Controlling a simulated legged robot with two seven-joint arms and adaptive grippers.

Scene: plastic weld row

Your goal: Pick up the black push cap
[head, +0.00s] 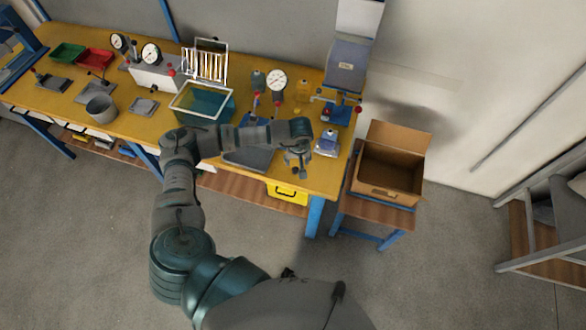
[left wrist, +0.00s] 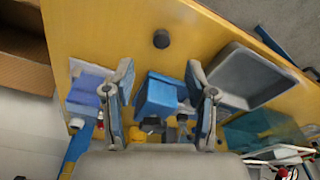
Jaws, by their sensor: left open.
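The black push cap (left wrist: 161,39) is a small dark round piece on the yellow bench top (left wrist: 110,25) in the left wrist view. It stands alone, with bare bench around it. My left gripper (left wrist: 160,72) is open, its two fingers spread, and the cap appears beyond the fingertips, roughly centred between them. In the head view my left gripper (head: 299,166) hangs over the right end of the bench. I cannot make out the cap there. My right gripper is not in view.
A grey tray (left wrist: 250,75) lies right of the cap, and a blue fixture (left wrist: 157,97) shows between the fingers. An open cardboard box (head: 388,185) stands off the bench's right end. A teal-filled tank (head: 203,103) and gauge (head: 276,80) stand farther back.

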